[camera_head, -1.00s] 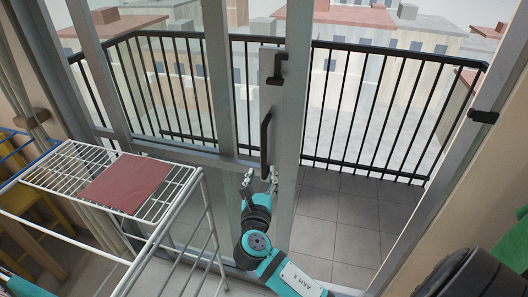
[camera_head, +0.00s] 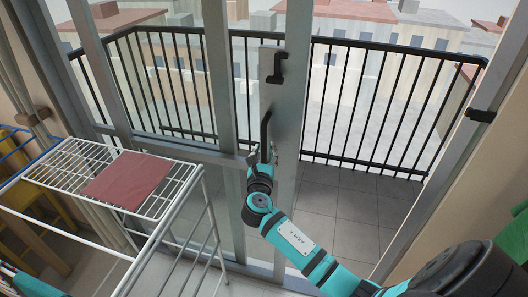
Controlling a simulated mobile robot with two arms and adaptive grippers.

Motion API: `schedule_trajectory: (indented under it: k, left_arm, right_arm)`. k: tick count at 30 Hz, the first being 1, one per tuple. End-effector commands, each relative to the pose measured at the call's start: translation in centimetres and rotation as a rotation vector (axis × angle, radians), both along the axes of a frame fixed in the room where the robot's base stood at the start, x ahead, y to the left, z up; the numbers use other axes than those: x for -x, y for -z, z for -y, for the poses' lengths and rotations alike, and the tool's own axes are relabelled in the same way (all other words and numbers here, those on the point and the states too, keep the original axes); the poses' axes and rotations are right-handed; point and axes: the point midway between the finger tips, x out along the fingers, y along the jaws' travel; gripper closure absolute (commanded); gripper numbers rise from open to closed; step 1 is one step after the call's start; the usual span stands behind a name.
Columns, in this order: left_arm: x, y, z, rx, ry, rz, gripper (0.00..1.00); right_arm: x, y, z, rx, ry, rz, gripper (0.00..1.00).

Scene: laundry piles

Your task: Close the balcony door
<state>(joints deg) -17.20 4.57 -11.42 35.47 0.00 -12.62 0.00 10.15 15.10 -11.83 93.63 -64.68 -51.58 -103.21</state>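The balcony door has a grey metal frame (camera_head: 290,130) and stands open, with a wide gap between it and the right-hand jamb (camera_head: 455,170). A black vertical handle (camera_head: 265,130) and a black latch (camera_head: 277,68) are on the door's stile. My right gripper (camera_head: 262,157) is at the lower end of the handle, with one finger on each side of it. The fingers are apart; whether they touch the handle cannot be told. My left gripper is out of view.
A white drying rack (camera_head: 180,212) with a folded red cloth (camera_head: 127,180) stands at left, close to the door. A black catch (camera_head: 482,116) sits on the right jamb. Beyond are the balcony's tiled floor (camera_head: 350,215) and black railing (camera_head: 390,110). The doorway gap looks free.

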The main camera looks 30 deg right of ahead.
Motion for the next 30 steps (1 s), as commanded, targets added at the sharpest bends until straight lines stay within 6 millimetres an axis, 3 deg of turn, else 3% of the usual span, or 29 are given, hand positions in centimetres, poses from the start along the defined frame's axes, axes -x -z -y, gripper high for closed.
schedule_trajectory:
  k: [1, 6, 25, 30]
  left_arm:
    - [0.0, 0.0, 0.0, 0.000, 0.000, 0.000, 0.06]
    - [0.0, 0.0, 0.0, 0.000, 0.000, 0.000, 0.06]
    - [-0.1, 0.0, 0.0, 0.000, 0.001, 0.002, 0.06]
    - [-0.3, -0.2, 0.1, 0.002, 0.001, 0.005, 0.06]
  right_arm:
    - [0.0, 0.0, 0.0, 0.000, 0.000, 0.000, 0.78]
    - [0.0, 0.0, 0.0, 0.000, 0.000, 0.000, 1.00]
    - [0.1, 0.2, -0.1, -0.002, -0.001, -0.004, 1.00]
    - [0.2, 0.3, 0.9, -0.001, 0.002, -0.007, 1.00]
